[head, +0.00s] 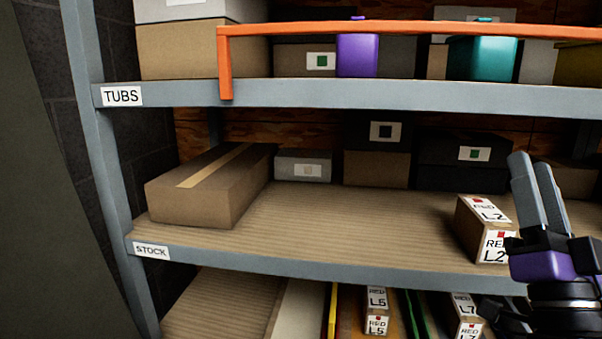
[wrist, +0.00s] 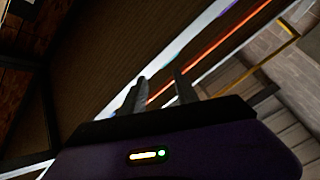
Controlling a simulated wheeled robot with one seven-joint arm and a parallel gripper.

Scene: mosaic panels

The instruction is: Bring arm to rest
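My gripper (head: 531,160) is at the right of the head view, raised in front of the middle shelf, with its grey fingers pointing up. In the wrist view its fingers (wrist: 160,76) stand apart with nothing between them. A small brown box labelled RED L2 (head: 472,224) sits on the middle shelf just left of my gripper in the picture. The purple gripper body partly overlaps the box's right edge; I cannot tell whether they touch.
The middle shelf, marked STOCK (head: 151,251), holds a long taped carton (head: 205,190) at left and several boxes behind. The upper shelf, marked TUBS (head: 122,96), has an orange rail (head: 400,30), a purple tub (head: 357,55) and a teal tub (head: 481,60). RED L5 (head: 376,312) and RED L7 (head: 465,315) boxes stand below.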

